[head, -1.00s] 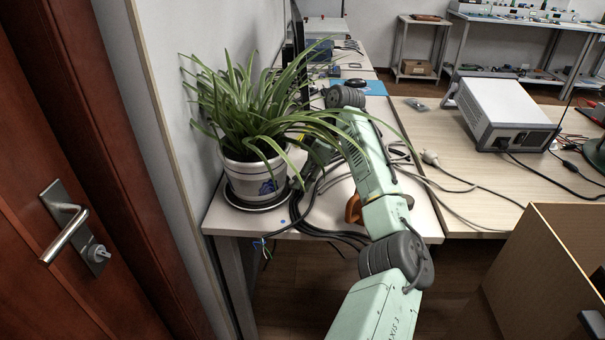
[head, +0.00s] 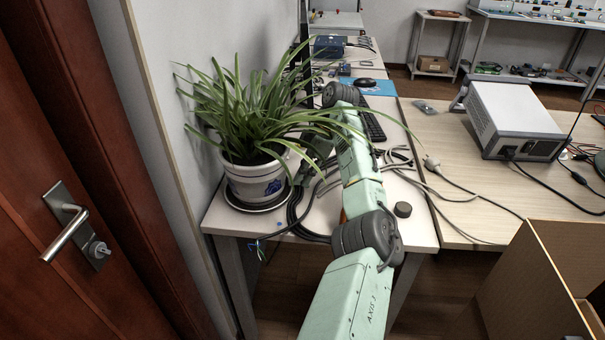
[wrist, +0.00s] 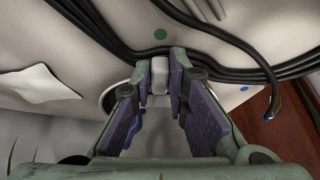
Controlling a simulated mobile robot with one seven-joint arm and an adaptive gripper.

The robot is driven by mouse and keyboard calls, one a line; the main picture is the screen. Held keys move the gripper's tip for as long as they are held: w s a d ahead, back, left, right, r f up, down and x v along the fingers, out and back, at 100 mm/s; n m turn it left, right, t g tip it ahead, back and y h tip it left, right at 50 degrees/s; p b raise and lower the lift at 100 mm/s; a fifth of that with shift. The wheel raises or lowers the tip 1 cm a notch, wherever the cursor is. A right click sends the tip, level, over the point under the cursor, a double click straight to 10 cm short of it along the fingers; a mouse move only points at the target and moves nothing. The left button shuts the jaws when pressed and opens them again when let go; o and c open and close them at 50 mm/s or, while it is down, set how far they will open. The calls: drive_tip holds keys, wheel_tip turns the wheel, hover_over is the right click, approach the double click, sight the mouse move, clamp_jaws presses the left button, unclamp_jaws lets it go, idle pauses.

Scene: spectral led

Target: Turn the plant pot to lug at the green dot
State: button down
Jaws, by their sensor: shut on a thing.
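The plant pot (head: 250,182), white with dark bands and a blue motif, holds a leafy spider plant (head: 245,120) and stands upright on a dark-rimmed saucer at the table's left. In the wrist view, my gripper (wrist: 160,76) is shut on a small pale lug (wrist: 159,74) between its fingertips. The green dot (wrist: 160,34) lies on the table straight beyond the lug, with a black cable passing between them. A blue dot (wrist: 244,88) is off to the right; it also shows in the head view (head: 279,224). Leaves and my arm hide the gripper's tips in the head view.
Black cables (head: 296,215) lie around the pot's right side. A small black cylinder (head: 402,209) stands right of my arm. A wall is close behind the pot, and a wooden door (head: 60,150) is at left. A grey instrument (head: 515,118) sits on the right table.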

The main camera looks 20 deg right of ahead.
drive_tip(key=shift+w, duration=0.1)
drive_tip(key=c, duration=1.6)
unclamp_jaws()
drive_tip(key=shift+o, duration=0.2)
drive_tip(key=v, duration=1.2)
